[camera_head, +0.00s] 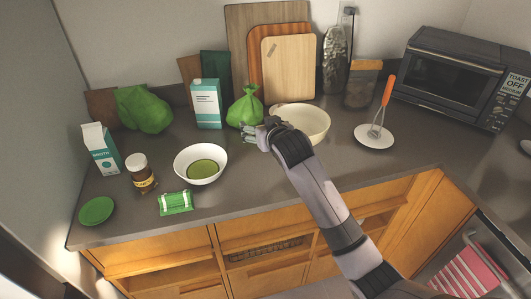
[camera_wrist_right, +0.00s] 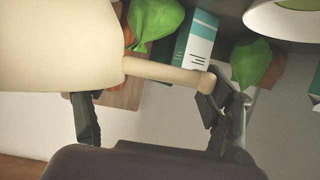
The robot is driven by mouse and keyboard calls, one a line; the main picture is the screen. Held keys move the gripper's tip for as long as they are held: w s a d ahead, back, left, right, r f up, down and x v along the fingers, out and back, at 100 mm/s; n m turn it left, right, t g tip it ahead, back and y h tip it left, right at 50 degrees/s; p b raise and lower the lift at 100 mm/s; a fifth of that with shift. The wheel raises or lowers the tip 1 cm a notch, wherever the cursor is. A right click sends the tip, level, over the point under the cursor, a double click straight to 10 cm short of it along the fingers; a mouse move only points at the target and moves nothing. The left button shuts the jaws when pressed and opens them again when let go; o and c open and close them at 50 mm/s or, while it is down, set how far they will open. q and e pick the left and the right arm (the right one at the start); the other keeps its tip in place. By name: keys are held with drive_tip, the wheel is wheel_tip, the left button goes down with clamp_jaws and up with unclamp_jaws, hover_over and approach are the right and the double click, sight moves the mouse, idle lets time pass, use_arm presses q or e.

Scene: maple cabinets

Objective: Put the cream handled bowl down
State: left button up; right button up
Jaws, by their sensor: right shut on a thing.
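The cream handled bowl (camera_head: 314,121) is over the back middle of the counter, in front of the cutting boards, and looks upright. I cannot tell whether its base touches the counter. My right gripper (camera_head: 256,130) is at the bowl's left side, shut on it; my right arm hides part of the bowl's front. In the right wrist view the bowl (camera_wrist_right: 58,45) fills the upper left, and its handle (camera_wrist_right: 165,74) reaches to one finger of the gripper. My left gripper is not in view.
A green bag (camera_head: 245,106) stands close left of my gripper, with a carton (camera_head: 207,104) beyond it. A white bowl (camera_head: 201,163) is at the front left. The counter (camera_head: 262,185) is clear in front.

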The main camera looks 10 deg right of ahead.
wheel_tip(320, 180, down, 10)
drive_tip(key=shift+w+f+p, duration=0.1)
drive_tip(key=shift+p, duration=0.35)
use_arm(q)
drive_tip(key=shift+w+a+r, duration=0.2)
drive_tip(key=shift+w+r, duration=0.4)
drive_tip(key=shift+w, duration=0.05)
use_arm(e)
drive_tip(key=shift+f, duration=0.15)
drive_tip(key=shift+f, duration=0.2)
drive_tip(key=o, duration=1.5)
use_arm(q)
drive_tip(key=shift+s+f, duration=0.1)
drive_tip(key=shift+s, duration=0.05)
use_arm(e)
drive_tip(key=shift+o, duration=0.2)
drive_tip(key=shift+r, duration=0.1)
